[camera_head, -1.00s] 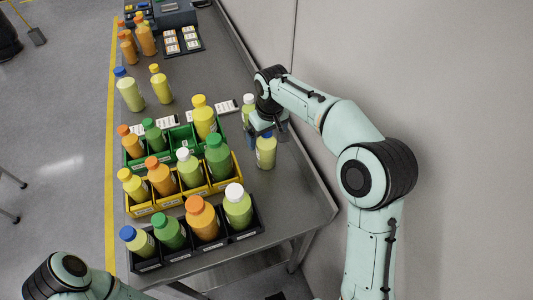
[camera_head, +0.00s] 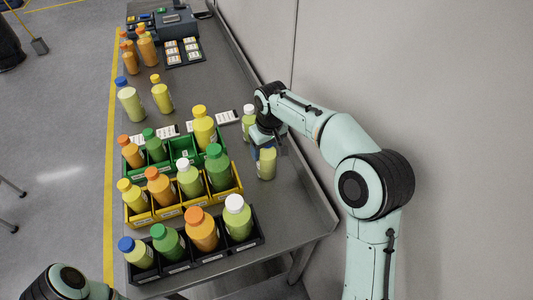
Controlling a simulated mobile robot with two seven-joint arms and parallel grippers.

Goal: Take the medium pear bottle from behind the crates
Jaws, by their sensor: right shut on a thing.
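A pale yellow-green bottle (camera_head: 266,165) stands upright on the right part of the table, right of the crates. My right gripper (camera_head: 267,146) is shut on its upper part, and the gripper hides most of its cap. A second pale green bottle (camera_head: 249,126) with a white cap stands just behind and left of the gripper. The crates are a green one (camera_head: 187,147), a yellow one (camera_head: 170,213) and a black one (camera_head: 180,267), each holding several bottles. My left gripper is out of view; only part of that arm shows at the bottom left.
Behind the crates stand pale green (camera_head: 130,102) and yellow (camera_head: 162,97) bottles, with orange ones (camera_head: 147,50) farther back. White label cards (camera_head: 227,117) lie behind the green crate. A wall (camera_head: 400,60) runs along the right. The table (camera_head: 215,75) is clear at mid-back.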

